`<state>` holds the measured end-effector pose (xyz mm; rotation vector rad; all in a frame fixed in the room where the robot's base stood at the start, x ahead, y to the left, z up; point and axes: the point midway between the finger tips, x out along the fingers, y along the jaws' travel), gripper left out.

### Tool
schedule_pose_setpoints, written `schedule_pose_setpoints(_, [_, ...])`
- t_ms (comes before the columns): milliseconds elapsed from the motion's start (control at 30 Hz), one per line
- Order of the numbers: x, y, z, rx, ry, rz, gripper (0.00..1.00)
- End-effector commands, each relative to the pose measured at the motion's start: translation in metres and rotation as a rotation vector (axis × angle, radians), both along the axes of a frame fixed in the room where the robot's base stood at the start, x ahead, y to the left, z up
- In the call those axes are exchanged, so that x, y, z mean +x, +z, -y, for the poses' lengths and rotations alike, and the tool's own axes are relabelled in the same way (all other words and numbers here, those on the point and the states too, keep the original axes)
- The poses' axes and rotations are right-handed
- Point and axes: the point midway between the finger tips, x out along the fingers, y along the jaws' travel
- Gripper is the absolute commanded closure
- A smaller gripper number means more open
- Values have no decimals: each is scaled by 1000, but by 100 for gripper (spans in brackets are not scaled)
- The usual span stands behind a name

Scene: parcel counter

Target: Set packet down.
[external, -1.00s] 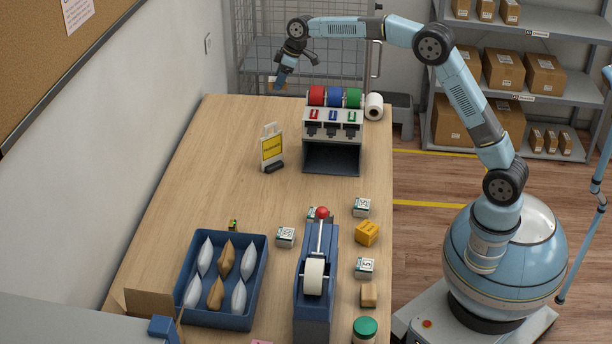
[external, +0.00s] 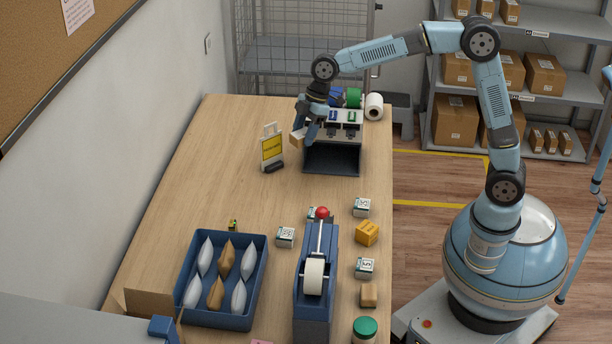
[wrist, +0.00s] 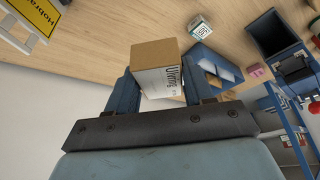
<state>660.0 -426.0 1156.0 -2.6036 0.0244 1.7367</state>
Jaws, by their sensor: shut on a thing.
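The packet (wrist: 157,55), a small brown box with a white printed side, is between my gripper's two blue fingers in the wrist view. My gripper (external: 303,138) is shut on it.
The yellow sign (external: 272,150) stands close left of the gripper. The tape rack (external: 331,160) stands just right and behind. A blue tray (external: 215,322) of pouches, a blue dispenser (external: 314,310) and several small cubes occupy the front. The counter's left middle is clear.

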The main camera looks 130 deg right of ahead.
Motion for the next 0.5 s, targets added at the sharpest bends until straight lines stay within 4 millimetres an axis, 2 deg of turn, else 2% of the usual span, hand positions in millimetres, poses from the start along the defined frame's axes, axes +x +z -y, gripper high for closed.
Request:
schedule_pose_setpoints(67, [2, -1, -15, -4, 27, -1, 82])
schedule_pose_setpoints(100, [1, -12, -13, 1, 23, -5, 82])
schedule_pose_setpoints(500, [1, -93, -12, 0, 23, -3, 82])
